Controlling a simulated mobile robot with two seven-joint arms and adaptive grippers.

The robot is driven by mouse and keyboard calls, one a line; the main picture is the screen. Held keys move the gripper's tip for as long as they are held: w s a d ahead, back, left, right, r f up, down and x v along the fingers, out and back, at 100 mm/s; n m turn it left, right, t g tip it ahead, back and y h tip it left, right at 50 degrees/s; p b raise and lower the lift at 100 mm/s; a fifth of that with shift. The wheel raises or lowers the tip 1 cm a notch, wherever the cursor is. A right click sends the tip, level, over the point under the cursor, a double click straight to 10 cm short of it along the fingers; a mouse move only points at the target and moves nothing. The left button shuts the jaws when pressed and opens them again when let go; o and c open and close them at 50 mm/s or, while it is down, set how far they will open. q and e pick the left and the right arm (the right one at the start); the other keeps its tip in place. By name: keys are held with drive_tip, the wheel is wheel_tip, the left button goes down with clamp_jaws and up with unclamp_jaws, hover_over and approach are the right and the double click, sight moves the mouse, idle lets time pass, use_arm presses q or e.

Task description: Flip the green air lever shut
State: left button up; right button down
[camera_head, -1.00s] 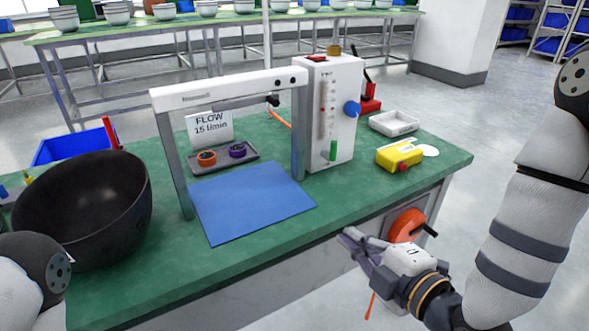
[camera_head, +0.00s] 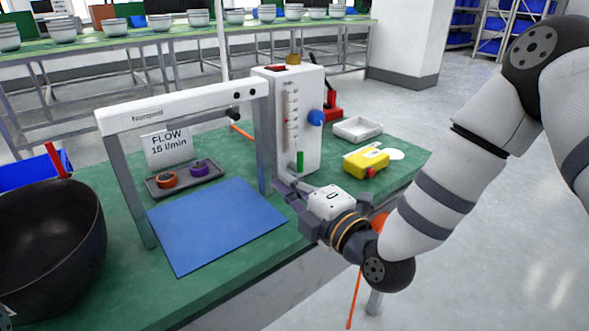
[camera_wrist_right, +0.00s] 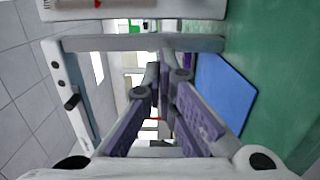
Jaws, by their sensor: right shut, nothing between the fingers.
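The green air lever (camera_head: 300,160) stands upright low on the front of the white flowmeter box (camera_head: 308,110). My right gripper (camera_head: 279,178) is shut and empty, just below and left of the lever, near the foot of the grey frame post (camera_head: 264,140). A small gap seems to lie between fingertips and lever, but contact is hard to judge. In the right wrist view the purple-padded fingers (camera_wrist_right: 166,85) point toward the frame, and I cannot make out the lever there.
The frame's white top bar (camera_head: 180,105) spans a blue mat (camera_head: 215,224) and a grey tray (camera_head: 210,178) with orange and purple rings. A black bowl (camera_head: 50,245) stands left. A yellow device (camera_head: 366,160) and a white tray (camera_head: 358,129) lie right of the box.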

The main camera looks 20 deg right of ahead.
sight(295, 168)
drive_tip(key=w, duration=0.3)
drive_tip(key=shift+w+d, duration=0.4)
drive_tip(key=shift+d, duration=0.25)
drive_tip(key=shift+w+d, duration=0.35)
drive_tip(key=shift+d, duration=0.3)
drive_tip(key=shift+w, duration=0.1)
